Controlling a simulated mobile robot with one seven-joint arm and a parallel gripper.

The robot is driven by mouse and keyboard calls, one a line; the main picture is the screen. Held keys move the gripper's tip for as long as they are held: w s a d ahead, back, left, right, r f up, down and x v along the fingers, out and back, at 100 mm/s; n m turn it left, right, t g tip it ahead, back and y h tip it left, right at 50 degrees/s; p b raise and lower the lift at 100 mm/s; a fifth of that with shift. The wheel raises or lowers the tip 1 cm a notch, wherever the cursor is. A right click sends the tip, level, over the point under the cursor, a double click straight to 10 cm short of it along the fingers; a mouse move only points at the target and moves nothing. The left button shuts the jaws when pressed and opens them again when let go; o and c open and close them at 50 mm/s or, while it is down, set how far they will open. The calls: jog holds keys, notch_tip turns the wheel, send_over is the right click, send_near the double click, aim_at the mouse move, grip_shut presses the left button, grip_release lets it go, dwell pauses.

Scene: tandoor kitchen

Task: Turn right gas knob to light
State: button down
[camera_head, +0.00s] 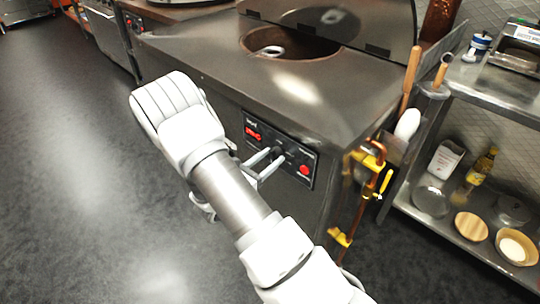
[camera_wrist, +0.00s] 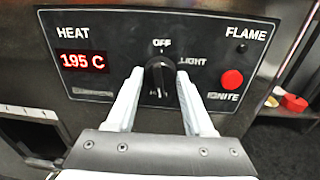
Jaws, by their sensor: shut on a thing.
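The black gas knob (camera_wrist: 160,76) sits at the middle of a dark control panel on the front of the tandoor (camera_head: 330,90). OFF is printed above it and LIGHT to its upper right; the lower label is partly hidden. Its grip ridge looks close to upright, but I cannot read its exact setting. My gripper (camera_wrist: 160,82) is shut on the knob, one finger on each side. In the head view my gripper (camera_head: 272,163) reaches the panel (camera_head: 290,147) from the left, and the knob is partly hidden by the fingers.
A red display (camera_wrist: 85,62) reads 195 C, left of the knob. A red IGNITE button (camera_wrist: 232,79) is close to the right finger. Copper and yellow gas pipes (camera_head: 366,165) run down right of the panel. A steel shelf (camera_head: 460,240) stands farther right. The floor at left is clear.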

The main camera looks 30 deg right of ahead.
jog(key=n+p, duration=0.4)
jog(key=n, duration=0.1)
jog(key=shift+r, duration=0.25)
jog(key=n+p, duration=0.4)
jog(key=n, duration=0.1)
jog(key=shift+w+a+f+g, duration=0.1)
jog(key=shift+g, duration=0.3)
jog(key=n+p, duration=0.2)
jog(key=n, duration=0.3)
jog(key=shift+f+g, duration=0.1)
jog(key=shift+g, duration=0.2)
jog(key=n+p, duration=0.1)
jog(key=n, duration=0.4)
jog(key=shift+w+f+n, duration=0.1)
jog(key=shift+n, duration=0.2)
jog(key=shift+c, duration=1.4)
grip_release()
jog(key=shift+a, duration=0.1)
